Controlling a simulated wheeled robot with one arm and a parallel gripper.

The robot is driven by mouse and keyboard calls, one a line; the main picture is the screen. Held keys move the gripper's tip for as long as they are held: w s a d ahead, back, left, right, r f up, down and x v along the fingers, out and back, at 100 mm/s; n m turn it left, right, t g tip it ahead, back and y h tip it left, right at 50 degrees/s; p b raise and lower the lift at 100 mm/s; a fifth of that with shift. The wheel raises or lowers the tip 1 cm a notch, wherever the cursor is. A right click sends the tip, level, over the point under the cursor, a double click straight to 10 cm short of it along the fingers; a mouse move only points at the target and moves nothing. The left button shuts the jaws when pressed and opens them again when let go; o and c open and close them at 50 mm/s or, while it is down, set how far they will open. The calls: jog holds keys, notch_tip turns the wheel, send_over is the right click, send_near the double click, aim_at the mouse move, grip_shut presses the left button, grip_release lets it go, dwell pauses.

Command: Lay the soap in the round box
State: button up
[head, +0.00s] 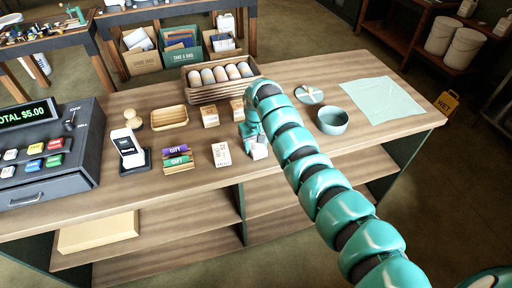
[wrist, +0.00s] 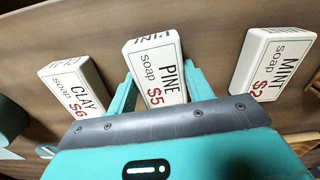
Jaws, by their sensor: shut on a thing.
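My gripper (head: 255,146) is low over the counter, left of my arm. In the wrist view its teal fingers (wrist: 162,86) are shut on a white soap marked PINE $5 (wrist: 155,65). I cannot tell whether that soap touches the counter. A CLAY $6 soap (wrist: 75,88) lies to its left and a MINT $2 soap (wrist: 271,62) to its right. The open teal round box (head: 332,121) stands on the counter, right of my arm in the head view. Its lid (head: 309,95), with a cream ribbon cross, lies just behind it.
A white soap box (head: 221,154) is left of my gripper. Tan blocks (head: 210,117), a wooden tray (head: 170,118) and a crate of rolls (head: 221,82) are farther back. A pale sheet (head: 370,98) covers the counter's right end. A cash register (head: 45,150) stands far left.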

aim_at(256, 145)
jog(key=shift+r, duration=0.5)
notch_tip(256, 145, up, 2)
jog(key=shift+r, duration=0.25)
jog(key=s+r+p, duration=0.1)
jog(key=r+p, duration=0.1)
jog(key=s+a+r+p, duration=0.1)
jog(key=s+r+p, duration=0.1)
jog(key=p, duration=0.1)
jog(key=shift+s+r, duration=0.15)
jog(key=shift+r, duration=0.15)
jog(key=shift+s+a+r+p, duration=0.55)
jog(key=shift+s+r+p, duration=0.25)
jog(key=shift+s+p, duration=0.95)
jog(key=shift+s+a+r+p, duration=0.55)
jog(key=shift+s+r+p, duration=0.3)
jog(key=shift+s+p, duration=0.95)
jog(key=shift+s+a+r+p, duration=0.55)
jog(key=shift+s+r+p, duration=0.25)
jog(key=shift+s+p, duration=0.95)
jog(key=shift+w+p, duration=0.3)
